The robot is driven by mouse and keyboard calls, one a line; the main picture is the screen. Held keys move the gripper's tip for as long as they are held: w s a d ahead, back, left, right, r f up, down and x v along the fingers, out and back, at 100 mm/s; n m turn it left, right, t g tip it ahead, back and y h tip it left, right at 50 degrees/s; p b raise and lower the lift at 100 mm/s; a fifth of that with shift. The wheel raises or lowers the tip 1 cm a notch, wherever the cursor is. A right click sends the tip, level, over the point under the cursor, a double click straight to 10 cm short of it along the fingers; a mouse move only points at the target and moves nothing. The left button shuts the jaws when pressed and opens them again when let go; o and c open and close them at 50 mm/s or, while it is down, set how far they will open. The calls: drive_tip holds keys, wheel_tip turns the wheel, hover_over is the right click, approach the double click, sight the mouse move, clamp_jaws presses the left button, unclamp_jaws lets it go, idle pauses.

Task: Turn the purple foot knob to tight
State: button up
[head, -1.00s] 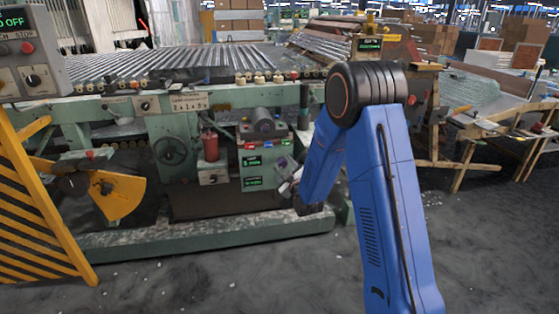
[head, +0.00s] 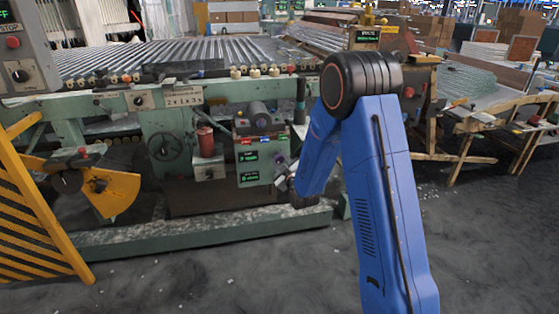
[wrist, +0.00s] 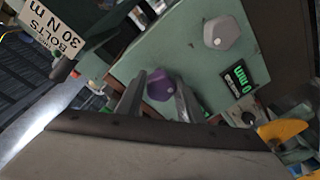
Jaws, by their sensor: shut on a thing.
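The purple foot knob (wrist: 160,85) is a faceted knob on the front of a green box (wrist: 150,45). In the wrist view it sits between the two fingers of my gripper (wrist: 159,98), which is shut on it. The fingers cover part of its sides. In the head view the knob (head: 281,161) is small, at the right side of the box, with my gripper (head: 286,181) reaching it from the right, partly hidden by my blue arm. I cannot read a tight mark by the knob.
A grey knob (wrist: 222,33) and a green "mm" display (wrist: 240,83) are close by on the box. A "BOLTS 30 N m" label (wrist: 50,30) is at upper left. A red cylinder (head: 206,142) stands left of the box. Open floor (head: 230,270) lies in front.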

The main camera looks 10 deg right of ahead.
drive_tip(key=m, duration=0.3)
drive_tip(key=shift+f+m, duration=0.1)
drive_tip(key=shift+m, duration=0.3)
drive_tip(key=m+t, duration=0.1)
drive_tip(key=m, duration=0.2)
drive_tip(key=shift+m+h, duration=0.3)
drive_tip(key=shift+m, duration=0.1)
drive_tip(key=m, duration=0.3)
drive_tip(key=shift+m, duration=0.4)
drive_tip(key=m+h, duration=0.1)
drive_tip(key=m, duration=0.3)
drive_tip(key=m+h, duration=0.1)
drive_tip(key=m, duration=0.6)
drive_tip(key=m+h, duration=0.1)
drive_tip(key=m, duration=0.6)
drive_tip(key=shift+m, duration=0.6)
